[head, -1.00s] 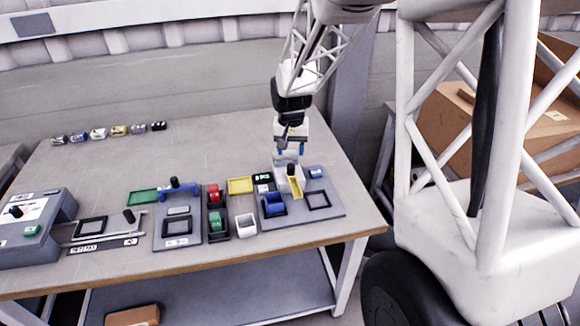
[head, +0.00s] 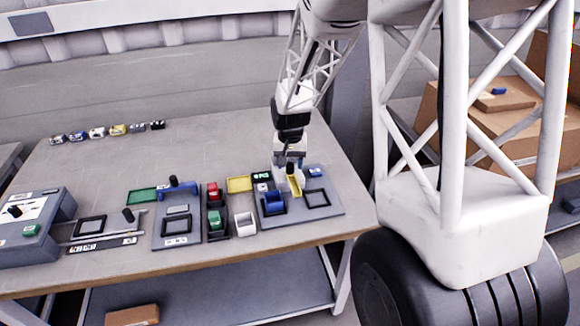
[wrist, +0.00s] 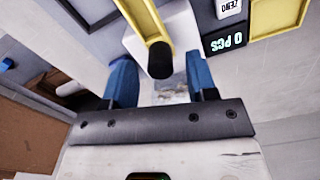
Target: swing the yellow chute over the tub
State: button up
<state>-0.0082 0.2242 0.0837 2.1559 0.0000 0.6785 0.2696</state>
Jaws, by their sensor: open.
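The yellow chute (head: 295,186) has a black knob (head: 290,168) at its back end and stands on a white housing on the right-hand grey station. Its low end points toward the table front. A blue tub (head: 273,203) sits on the same station, left of the chute. The chute (wrist: 146,20) runs away from the knob in the wrist view.
A small display reading 0 PCS (wrist: 225,42) and a yellow tray (wrist: 290,14) lie close beside the housing. A black square frame (head: 317,198) and a small blue item (head: 315,171) are right of the chute.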

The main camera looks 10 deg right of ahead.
jog(key=shift+f, duration=0.95)
grip_shut()
